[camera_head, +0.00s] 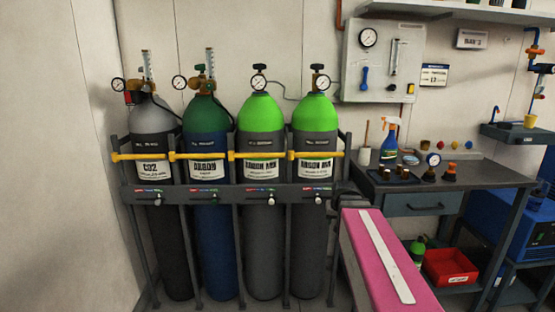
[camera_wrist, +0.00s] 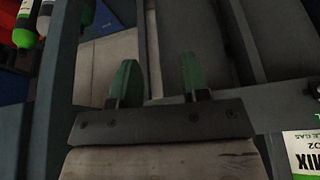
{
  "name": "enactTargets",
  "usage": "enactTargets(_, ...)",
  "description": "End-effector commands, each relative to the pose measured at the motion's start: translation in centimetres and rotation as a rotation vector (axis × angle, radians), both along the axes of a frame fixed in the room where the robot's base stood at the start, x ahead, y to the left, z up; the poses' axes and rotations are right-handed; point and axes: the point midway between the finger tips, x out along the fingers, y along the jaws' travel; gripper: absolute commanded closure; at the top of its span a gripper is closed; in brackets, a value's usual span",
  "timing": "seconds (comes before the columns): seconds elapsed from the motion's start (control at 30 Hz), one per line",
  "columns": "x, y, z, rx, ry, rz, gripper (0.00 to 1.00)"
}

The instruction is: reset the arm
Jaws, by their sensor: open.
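My gripper (camera_wrist: 159,82) shows in the wrist view as two green fingers standing apart on a dark bar. It is open, with nothing between the fingers. A pale surface and dark grey frame parts show behind the fingers. At the lower right of the wrist view is part of a white cylinder label (camera_wrist: 305,152), seen upside down. I cannot make out the gripper in the head view.
Several gas cylinders (camera_head: 263,225) stand in a rack with a yellow bar (camera_head: 258,156). Right of them is a workbench (camera_head: 490,177) with a spray bottle (camera_head: 389,140) and small fittings. A red bin (camera_head: 449,267) sits below. A gauge panel (camera_head: 384,60) hangs above.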

Motion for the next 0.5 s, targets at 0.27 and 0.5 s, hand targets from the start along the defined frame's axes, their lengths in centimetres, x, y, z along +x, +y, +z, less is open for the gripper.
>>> enactTargets(0.27, -7.6, 2.6, -8.9, -0.001, 0.219, 0.029, 0.58)
enactTargets(0.5, -12.4, 3.8, -13.3, -0.009, 0.349, 0.044, 0.58)
